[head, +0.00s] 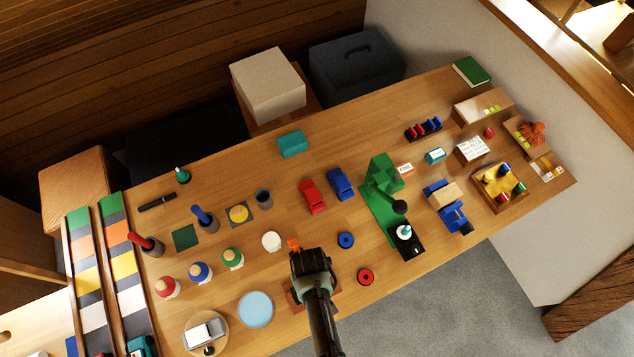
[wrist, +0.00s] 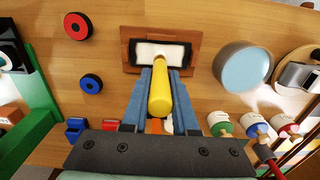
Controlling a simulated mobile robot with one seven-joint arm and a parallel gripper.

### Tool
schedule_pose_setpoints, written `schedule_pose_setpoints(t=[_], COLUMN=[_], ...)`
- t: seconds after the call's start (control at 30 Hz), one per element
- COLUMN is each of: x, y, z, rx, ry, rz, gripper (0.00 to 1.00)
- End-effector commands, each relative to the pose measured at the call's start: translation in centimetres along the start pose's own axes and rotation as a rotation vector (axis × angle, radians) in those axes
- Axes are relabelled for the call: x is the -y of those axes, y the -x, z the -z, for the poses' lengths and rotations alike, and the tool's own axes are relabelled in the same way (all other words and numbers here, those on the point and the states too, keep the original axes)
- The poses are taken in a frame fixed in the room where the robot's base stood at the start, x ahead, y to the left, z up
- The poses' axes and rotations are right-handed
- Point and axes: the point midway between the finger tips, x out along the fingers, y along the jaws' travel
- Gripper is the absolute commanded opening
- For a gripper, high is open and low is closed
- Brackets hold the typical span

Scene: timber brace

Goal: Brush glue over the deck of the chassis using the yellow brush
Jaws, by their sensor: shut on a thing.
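My gripper (wrist: 160,76) is shut on the yellow brush (wrist: 160,98), with its blue fingers on either side of the handle. The handle's end points back at the wrist camera. Its far end lies over a dark block with a white top, apparently the chassis (wrist: 139,53), which sits in a brown wooden tray (wrist: 127,32). The bristles are hardly visible, and I cannot tell whether they touch the deck. In the head view my gripper (head: 310,264) hides the brush and most of the tray (head: 290,297).
A red ring (head: 365,277) and a blue ring (head: 346,240) lie right of my gripper. A pale blue disc (head: 256,309) lies left, with lidded pots (head: 233,259) behind it. A white round pot (head: 271,241) stands close by. An empty-looking dark cup (head: 263,197) stands farther back.

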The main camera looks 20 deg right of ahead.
Motion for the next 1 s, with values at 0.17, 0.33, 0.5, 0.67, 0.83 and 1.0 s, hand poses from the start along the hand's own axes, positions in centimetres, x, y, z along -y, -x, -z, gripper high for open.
schedule_pose_setpoints(t=[0.17, 0.33, 0.5, 0.67, 0.83, 1.0], x=[1.0, 2.6, 3.8, 4.1, 2.8, 1.2], y=[0.0, -0.1, -0.2, -0.2, -0.1, -0.1], z=[0.0, -0.1, -0.1, -0.2, -0.2, -0.1], rx=[0.0, 0.0, 0.001, 0.002, 0.003, 0.002], ry=[0.004, 0.005, 0.003, 0.001, -0.002, -0.003], rz=[0.0, 0.0, 0.001, 0.001, 0.0, 0.0], gripper=[0.0, 0.0, 0.0, 0.0, 0.0, 0.0])
